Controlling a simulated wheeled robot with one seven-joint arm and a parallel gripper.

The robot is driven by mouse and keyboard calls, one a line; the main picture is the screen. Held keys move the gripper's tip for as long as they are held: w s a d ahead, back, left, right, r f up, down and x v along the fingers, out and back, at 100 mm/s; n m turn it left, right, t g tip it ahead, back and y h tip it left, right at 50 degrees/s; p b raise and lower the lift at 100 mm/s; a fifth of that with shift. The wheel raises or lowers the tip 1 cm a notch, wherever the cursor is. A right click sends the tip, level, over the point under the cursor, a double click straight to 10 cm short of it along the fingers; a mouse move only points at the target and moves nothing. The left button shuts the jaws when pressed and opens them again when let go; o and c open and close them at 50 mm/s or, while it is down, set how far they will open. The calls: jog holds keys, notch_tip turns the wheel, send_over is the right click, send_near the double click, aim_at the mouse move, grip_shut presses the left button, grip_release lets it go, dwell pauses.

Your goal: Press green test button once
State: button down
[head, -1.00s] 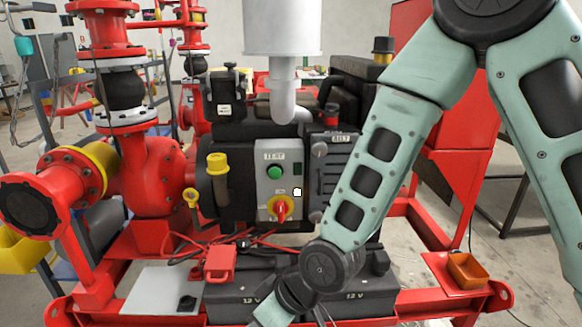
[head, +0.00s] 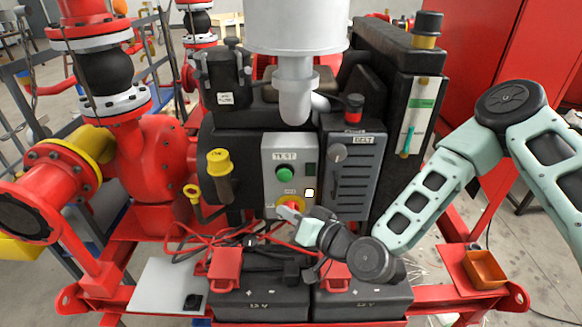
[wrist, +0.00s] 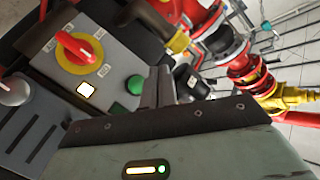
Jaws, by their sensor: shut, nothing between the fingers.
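The green test button (head: 285,174) sits on a grey control panel (head: 271,152) under a "TEST" label. In the wrist view the button (wrist: 135,85) is just left of my shut fingertips (wrist: 158,82), which may hide part of its side. In the head view my gripper (head: 285,211) is below the button, in front of the red rotary knob on a yellow plate. The knob is mostly hidden there but shows clearly in the wrist view (wrist: 80,48). My fingers are empty. I see no contact with the button; the exact gap cannot be told.
A lit white square (head: 309,193) is beside the knob. A louvred "BELT" cover (head: 348,175) is right of the panel, and a yellow-capped filler (head: 219,163) is left. Batteries (head: 259,302) with red terminal covers and cables lie below.

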jog(key=shift+w, duration=0.2)
send_near(280, 178)
jog(key=shift+w+a+f+b, duration=0.15)
jog(key=shift+w+a, duration=0.3)
jog(key=shift+a, duration=0.3)
jog(key=shift+w+a+f+b, duration=0.2)
jog(key=shift+w+a, duration=0.3)
jog(key=shift+a, duration=0.25)
jog(key=shift+w+a+f+b, duration=0.15)
jog(key=shift+w+a, duration=0.3)
jog(key=shift+a, duration=0.35)
jog(key=shift+w, duration=0.1)
dwell(0.4)
jog(key=shift+w, duration=0.35)
jog(key=shift+w+b, duration=0.45)
jog(key=shift+w, duration=0.15)
dwell(1.0)
jog(key=shift+s, duration=1)
